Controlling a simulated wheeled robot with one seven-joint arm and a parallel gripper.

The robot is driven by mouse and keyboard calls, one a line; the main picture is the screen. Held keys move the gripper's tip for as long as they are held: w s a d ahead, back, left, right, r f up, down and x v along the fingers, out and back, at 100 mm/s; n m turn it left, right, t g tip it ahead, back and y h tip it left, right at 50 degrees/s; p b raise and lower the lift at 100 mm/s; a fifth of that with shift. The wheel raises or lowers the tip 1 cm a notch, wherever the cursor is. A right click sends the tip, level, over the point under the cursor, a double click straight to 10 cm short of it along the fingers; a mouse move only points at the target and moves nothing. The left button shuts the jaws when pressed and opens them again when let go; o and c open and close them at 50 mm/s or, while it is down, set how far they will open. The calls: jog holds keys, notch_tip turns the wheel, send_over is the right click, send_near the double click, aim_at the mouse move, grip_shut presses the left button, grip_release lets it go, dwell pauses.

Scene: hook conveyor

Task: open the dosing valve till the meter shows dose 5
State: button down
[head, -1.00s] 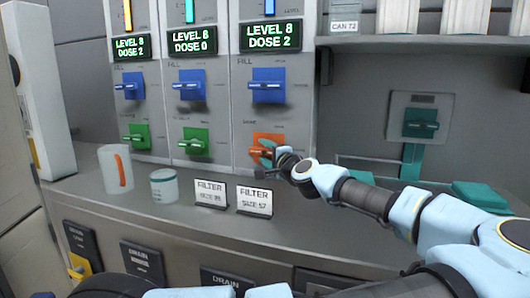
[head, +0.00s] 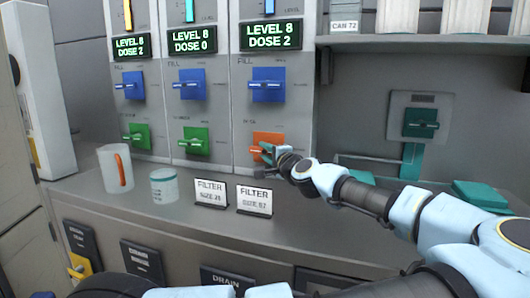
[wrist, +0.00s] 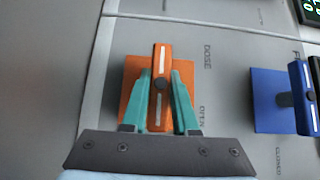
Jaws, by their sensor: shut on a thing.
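The dosing valve is an orange plate (head: 266,141) with an orange bar handle (wrist: 161,60) that has a white stripe, low on the right-hand column. My gripper (wrist: 162,78) has its teal fingers on both sides of the handle and is shut on it. In the head view my gripper (head: 267,153) covers much of this valve. The bar runs upright in the wrist view, much like the blue valve's handle there. "DOSE" and "OPEN" are printed beside the orange plate.
A blue fill valve (head: 267,85) sits above the orange one. Two columns to the left carry blue and green valves and meters. On the counter stand a jug (head: 115,170), a cup (head: 163,187) and two filter signs (head: 254,199). A teal valve (head: 420,123) is at right.

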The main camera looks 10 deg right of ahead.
jog(key=shift+r+p, duration=0.1)
jog(key=shift+p, duration=0.3)
jog(key=shift+r+n+g+p, duration=0.15)
jog(key=shift+n+g+p, duration=0.35)
jog(key=shift+p, duration=0.2)
jog(key=n+g+h+p, duration=0.1)
jog(key=n+g+p, duration=0.1)
jog(key=p, duration=0.2)
jog(key=shift+r, duration=0.1)
jog(key=n+g+h+p, duration=0.1)
jog(key=g+h+p, duration=0.1)
jog(key=p, duration=0.1)
jog(key=shift+n, duration=0.4)
jog(key=shift+f+n+g+h+p, duration=0.35)
jog(key=shift+n+g+h+p, duration=0.3)
jog(key=shift+h, duration=0.25)
jog(key=c, duration=0.7)
grip_release()
